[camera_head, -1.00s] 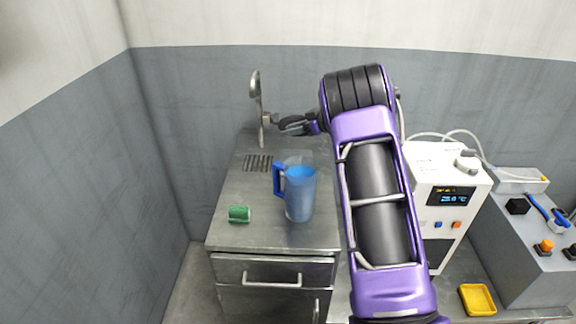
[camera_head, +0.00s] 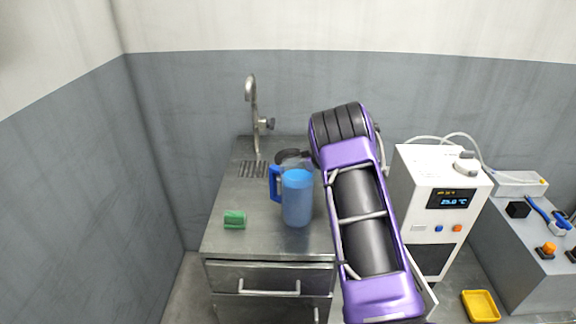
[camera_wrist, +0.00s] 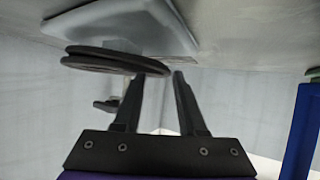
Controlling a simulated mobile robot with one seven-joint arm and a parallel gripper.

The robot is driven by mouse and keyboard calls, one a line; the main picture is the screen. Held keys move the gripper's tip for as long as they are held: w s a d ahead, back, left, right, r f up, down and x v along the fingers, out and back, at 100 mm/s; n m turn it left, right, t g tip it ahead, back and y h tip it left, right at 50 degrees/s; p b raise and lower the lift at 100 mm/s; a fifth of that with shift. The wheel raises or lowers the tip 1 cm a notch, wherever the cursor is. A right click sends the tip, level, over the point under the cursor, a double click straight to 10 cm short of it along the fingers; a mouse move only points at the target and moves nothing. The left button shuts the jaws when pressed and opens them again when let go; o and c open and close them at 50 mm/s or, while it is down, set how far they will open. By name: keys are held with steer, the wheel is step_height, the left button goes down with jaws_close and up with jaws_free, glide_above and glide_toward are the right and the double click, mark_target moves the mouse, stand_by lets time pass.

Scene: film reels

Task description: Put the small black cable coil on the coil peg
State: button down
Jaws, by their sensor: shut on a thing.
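The small black cable coil (camera_wrist: 100,62) shows nearly edge-on in the wrist view, as thin dark rings. My gripper (camera_wrist: 165,76) is shut on its rim, on the side toward the right of that view. A pale grey base plate (camera_wrist: 175,22) with a short wide stem, likely the coil peg's stand, lies just beyond the coil. Whether the coil is around the peg or only in front of it, I cannot tell. In the head view a dark curved shape, likely the coil (camera_head: 290,156), shows behind the jug; my fingers there are hidden by my arm and the jug.
A blue jug (camera_head: 297,200) stands close in front, and its blue part (camera_wrist: 301,135) shows at the wrist view's right edge. A tap (camera_head: 251,100) rises behind. A green object (camera_head: 234,220) lies on the metal counter (camera_head: 260,240). A white device (camera_head: 440,200) stands to the right.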

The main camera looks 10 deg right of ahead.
steer(key=shift+s+f, duration=0.1)
steer(key=shift+f, duration=0.4)
steer(key=shift+c, duration=2.4)
jaws_free()
steer(key=shift+s+d+f, duration=0.1)
steer(key=shift+s+f, duration=0.05)
steer(key=shift+f, duration=0.05)
steer(key=shift+r, duration=0.2)
steer(key=r+p+v, duration=0.1)
steer(key=v, duration=1.1)
steer(key=shift+w+r, duration=0.15)
steer(key=shift+w, duration=0.1)
